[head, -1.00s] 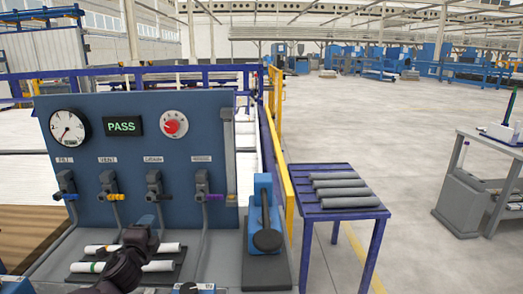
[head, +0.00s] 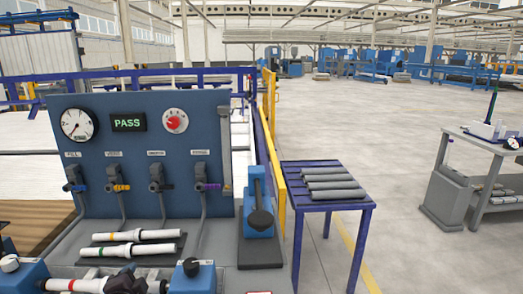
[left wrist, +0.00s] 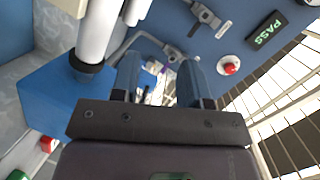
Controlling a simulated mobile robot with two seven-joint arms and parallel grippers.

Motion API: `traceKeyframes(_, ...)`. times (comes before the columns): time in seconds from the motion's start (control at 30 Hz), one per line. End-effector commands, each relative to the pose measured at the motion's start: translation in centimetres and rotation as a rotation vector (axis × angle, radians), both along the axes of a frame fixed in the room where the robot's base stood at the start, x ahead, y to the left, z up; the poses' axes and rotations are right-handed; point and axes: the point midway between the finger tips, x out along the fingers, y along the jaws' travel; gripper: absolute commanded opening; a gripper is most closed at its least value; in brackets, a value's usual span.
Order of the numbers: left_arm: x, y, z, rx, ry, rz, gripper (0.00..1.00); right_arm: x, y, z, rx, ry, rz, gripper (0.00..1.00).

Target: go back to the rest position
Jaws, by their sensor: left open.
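My left gripper (head: 120,282) shows as a dark shape at the bottom left of the head view, in front of a white pipe with a red band (head: 85,285). Whether they touch is unclear there. In the left wrist view the two fingers of the left gripper (left wrist: 158,75) are apart with nothing between them. A white pipe (left wrist: 100,32) with a black collar shows left of the fingers, above a blue block (left wrist: 50,108). My right gripper is not in view.
The blue test panel (head: 140,150) has gauges, valves and a lit PASS display (head: 128,122). Two white pipes (head: 135,235) lie on a dark rack before it. Grey pipes (head: 330,182) lie on a purple table (head: 325,204) at right. The floor beyond is open.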

Motion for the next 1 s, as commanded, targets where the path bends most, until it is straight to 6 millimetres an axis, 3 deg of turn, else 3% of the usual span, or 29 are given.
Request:
traceKeyframes(0.23, -11.6, -0.9, -5.1, -0.356, 0.235, 0.228, 0.41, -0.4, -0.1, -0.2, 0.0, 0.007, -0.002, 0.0)
traceKeyframes(0.4, -20.2, -1.9, -6.8, -0.58, 0.406, 0.399, 0.41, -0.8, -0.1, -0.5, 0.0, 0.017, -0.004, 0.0)
traceKeyframes(0.5, -24.1, -2.6, -7.0, -0.674, 0.487, 0.48, 0.41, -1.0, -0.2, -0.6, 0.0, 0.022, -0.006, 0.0)
traceKeyframes(0.7, -29.3, -3.5, -6.8, -0.791, 0.594, 0.588, 0.41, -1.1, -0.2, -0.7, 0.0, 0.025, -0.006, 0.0)
traceKeyframes(1.0, -35.0, -4.8, -5.8, -0.906, 0.711, 0.708, 0.41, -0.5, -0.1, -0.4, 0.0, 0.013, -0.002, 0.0)
